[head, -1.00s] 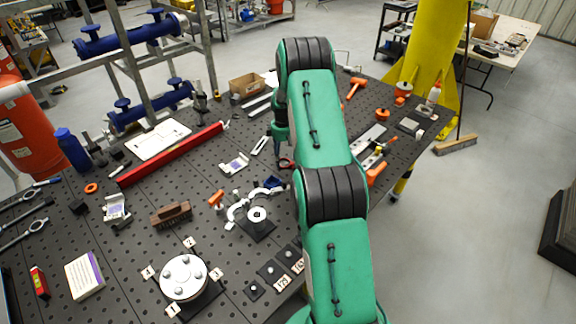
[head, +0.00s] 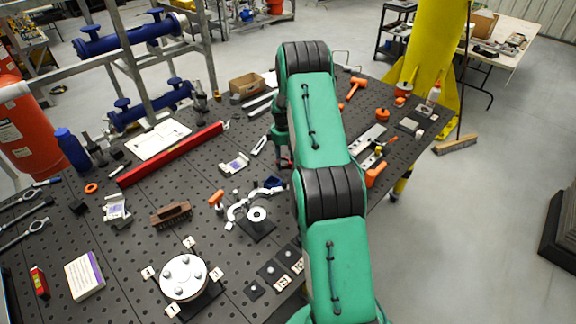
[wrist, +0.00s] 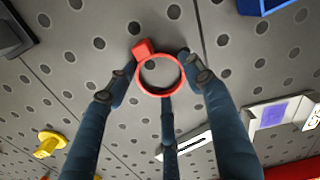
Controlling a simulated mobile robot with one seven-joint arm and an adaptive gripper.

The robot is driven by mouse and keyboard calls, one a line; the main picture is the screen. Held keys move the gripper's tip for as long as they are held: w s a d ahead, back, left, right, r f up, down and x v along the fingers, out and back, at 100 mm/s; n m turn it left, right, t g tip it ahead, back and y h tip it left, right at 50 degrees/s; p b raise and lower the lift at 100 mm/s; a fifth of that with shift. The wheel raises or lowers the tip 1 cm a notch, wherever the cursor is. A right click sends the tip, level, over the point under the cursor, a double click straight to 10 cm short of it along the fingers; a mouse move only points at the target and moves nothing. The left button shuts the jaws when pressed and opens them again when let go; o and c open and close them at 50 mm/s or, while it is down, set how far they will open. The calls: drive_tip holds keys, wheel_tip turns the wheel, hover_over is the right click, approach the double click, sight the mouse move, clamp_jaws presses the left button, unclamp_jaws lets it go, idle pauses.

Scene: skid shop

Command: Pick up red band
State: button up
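The red band (wrist: 151,93) is a ring with a small square tab at its upper left in the wrist view. It appears to lie flat on the dark perforated table top. My gripper (wrist: 160,76) has three dark blue fingers spread around the band. One fingertip is at its left near the tab, one at its right, and one just below it. The fingers are apart; I cannot tell whether any touches the rim. In the head view my gripper (head: 283,150) is mostly hidden behind my arm, and only a sliver of red shows by it.
In the wrist view a yellow knob (wrist: 48,145) stands lower left and a white-and-purple box (wrist: 270,113) lies right. A blue part (wrist: 265,5) is at the top right. In the head view a long red beam (head: 172,154) lies left of my arm.

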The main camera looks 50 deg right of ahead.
drive_tip(key=shift+r, duration=0.1)
idle(0.3)
wheel_tip(320, 180, up, 10)
idle(0.6)
